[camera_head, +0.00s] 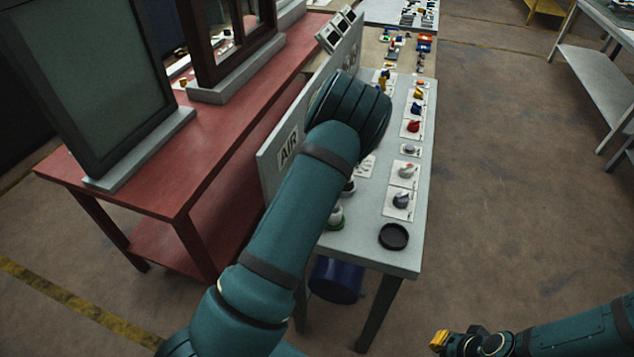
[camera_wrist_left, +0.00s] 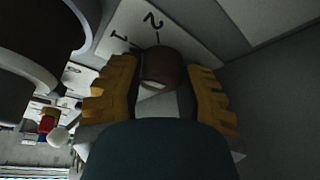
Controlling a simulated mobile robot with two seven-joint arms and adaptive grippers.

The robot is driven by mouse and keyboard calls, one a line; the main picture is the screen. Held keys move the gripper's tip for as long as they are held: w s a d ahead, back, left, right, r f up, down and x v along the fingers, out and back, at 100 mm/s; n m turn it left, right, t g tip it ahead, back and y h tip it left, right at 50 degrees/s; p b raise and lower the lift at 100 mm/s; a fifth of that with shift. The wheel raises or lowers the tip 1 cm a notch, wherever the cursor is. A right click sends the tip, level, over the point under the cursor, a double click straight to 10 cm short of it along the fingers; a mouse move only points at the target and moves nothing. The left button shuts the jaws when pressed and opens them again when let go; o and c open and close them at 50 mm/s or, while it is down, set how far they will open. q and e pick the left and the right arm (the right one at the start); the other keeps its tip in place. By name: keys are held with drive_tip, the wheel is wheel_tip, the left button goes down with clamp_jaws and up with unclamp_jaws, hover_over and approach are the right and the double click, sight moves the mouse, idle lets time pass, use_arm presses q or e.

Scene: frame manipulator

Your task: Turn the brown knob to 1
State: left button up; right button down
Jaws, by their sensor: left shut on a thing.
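The brown knob (camera_wrist_left: 160,68) sits on a white plate (camera_wrist_left: 190,25) with the printed marks 1 and 2, in the left wrist view. My left gripper (camera_wrist_left: 160,95) has its yellow fingers on both sides of the knob and is shut on it. The knob's front shows a pale patch. In the head view my left arm covers the left gripper and the knob. My right gripper (camera_head: 438,341) shows its yellow fingertips at the bottom right, away from the table; its opening is too small to judge.
A grey table (camera_head: 375,249) carries several knobs and switches on white plates, with a black round dish (camera_head: 393,236) at its near end. An upright panel marked AIR (camera_head: 288,147) stands along its left side. A red table (camera_head: 150,193) is further left.

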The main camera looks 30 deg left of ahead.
use_arm(q)
drive_tip(key=shift+f+m+h+b, duration=0.1)
drive_tip(key=shift+m+h+b, duration=0.2)
drive_tip(key=shift+m+b, duration=0.4)
drive_tip(key=o, duration=1.2)
drive_tip(key=shift+a, duration=0.1)
drive_tip(key=shift+r, duration=0.5)
drive_tip(key=v, duration=0.7)
drive_tip(key=shift+s+d, duration=0.15)
drive_tip(key=shift+d, duration=0.1)
